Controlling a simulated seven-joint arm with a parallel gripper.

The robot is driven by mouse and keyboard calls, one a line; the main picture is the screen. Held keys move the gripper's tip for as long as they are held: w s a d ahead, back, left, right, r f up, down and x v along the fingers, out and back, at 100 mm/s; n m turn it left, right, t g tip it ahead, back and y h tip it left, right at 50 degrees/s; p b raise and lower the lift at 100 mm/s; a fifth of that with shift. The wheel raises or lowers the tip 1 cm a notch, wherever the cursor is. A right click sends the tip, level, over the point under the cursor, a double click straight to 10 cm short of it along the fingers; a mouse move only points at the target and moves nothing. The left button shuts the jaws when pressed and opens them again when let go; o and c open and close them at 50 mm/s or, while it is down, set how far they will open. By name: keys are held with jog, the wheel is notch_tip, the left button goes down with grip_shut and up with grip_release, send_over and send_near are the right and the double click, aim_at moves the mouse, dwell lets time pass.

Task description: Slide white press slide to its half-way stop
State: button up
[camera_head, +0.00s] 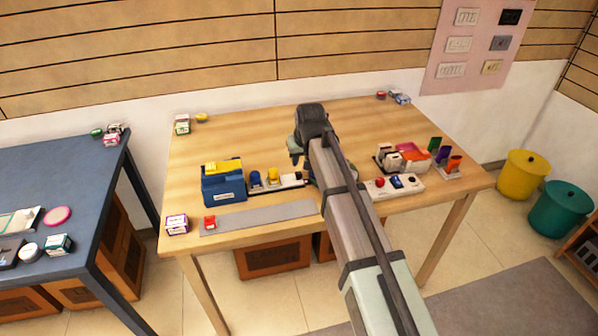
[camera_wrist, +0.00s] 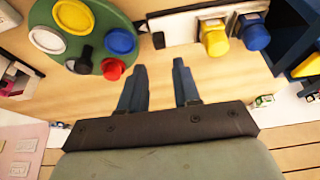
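The white press slide appears to be the white block (camera_head: 291,180) on a dark rail, beside a blue and a yellow knob. In the wrist view, the white block (camera_wrist: 176,27) lies at the top, left of the yellow knob (camera_wrist: 213,38) and blue knob (camera_wrist: 253,32). My gripper (camera_wrist: 159,65) is open, with two dark fingers apart and nothing between them. Its fingertips appear below the white block in the picture, with tabletop showing between. In the head view my gripper (camera_head: 296,158) is partly hidden by my arm.
A green round panel with coloured buttons (camera_wrist: 88,38) stands close to the left finger in the wrist view. A blue box (camera_head: 224,188) stands left of the rail. A white button panel (camera_head: 394,185) lies right of my arm. A grey strip (camera_head: 258,217) lies along the front.

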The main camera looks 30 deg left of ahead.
aim_at(299, 173)
jog(key=x, duration=0.8)
jog(key=shift+w+f, duration=0.1)
jog(key=shift+f, duration=0.3)
grip_shut()
